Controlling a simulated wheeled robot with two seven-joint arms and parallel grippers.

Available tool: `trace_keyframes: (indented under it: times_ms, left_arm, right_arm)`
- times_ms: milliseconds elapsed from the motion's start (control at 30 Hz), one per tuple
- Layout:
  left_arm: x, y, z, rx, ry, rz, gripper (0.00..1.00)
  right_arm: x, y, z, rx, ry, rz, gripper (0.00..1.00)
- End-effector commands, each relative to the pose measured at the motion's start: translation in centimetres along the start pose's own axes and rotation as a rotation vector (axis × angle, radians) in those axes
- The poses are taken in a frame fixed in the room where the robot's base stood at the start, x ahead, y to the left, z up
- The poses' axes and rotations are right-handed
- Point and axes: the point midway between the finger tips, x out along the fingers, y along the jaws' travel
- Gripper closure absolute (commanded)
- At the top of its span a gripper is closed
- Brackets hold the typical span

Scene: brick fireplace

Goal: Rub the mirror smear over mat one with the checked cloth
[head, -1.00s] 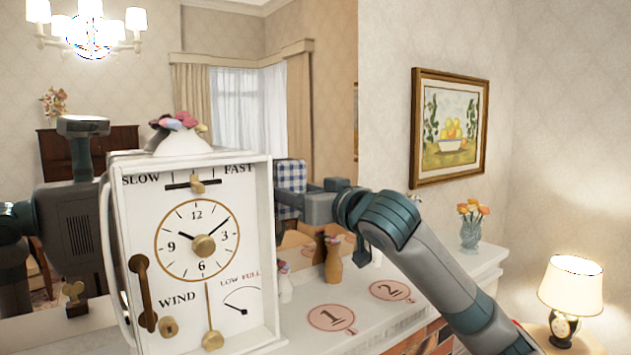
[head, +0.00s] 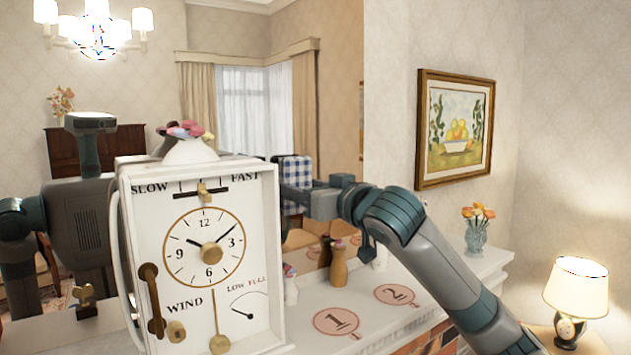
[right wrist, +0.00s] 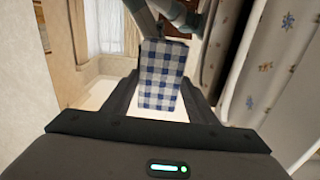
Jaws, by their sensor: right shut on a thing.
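The blue-and-white checked cloth (head: 294,172) is held in my right gripper (head: 306,200), in front of the mirror (head: 338,100). In the right wrist view the cloth (right wrist: 163,75) stands between the two fingers, which are shut on it. I cannot tell whether it touches the glass. Mat one (head: 336,321) is a round pinkish mat marked 1 on the white mantel. I cannot make out the smear; the cloth, arm or clock may hide it. My left gripper is not in view; a robot reflection shows at the left.
A large white clock (head: 205,230) stands close at the left and hides part of the mirror. A wooden bottle-shaped piece (head: 339,265) stands behind mat one. Mat two (head: 396,295) lies to the right, and a flower vase (head: 476,238) stands at the far end.

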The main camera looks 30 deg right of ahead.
Motion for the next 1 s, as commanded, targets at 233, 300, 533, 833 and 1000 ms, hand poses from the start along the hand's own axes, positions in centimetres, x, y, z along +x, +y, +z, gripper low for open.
trace_keyframes:
  times_ms: [233,300,533,833,1000]
  left_arm:
    - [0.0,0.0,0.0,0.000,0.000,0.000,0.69]
    - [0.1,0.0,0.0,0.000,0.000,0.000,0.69]
    - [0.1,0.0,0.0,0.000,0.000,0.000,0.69]
    - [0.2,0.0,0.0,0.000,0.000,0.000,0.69]
    - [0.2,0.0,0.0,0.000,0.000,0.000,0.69]
  right_arm:
    - [0.0,0.7,0.0,0.001,-0.001,0.003,0.65]
    - [0.0,1.1,0.0,0.001,-0.002,0.004,0.65]
    - [-0.1,2.8,0.0,0.001,-0.003,0.004,0.65]
    - [-0.2,4.0,-0.1,0.000,-0.002,0.000,0.65]
    - [-0.2,4.0,-0.1,-0.001,-0.002,0.000,0.65]
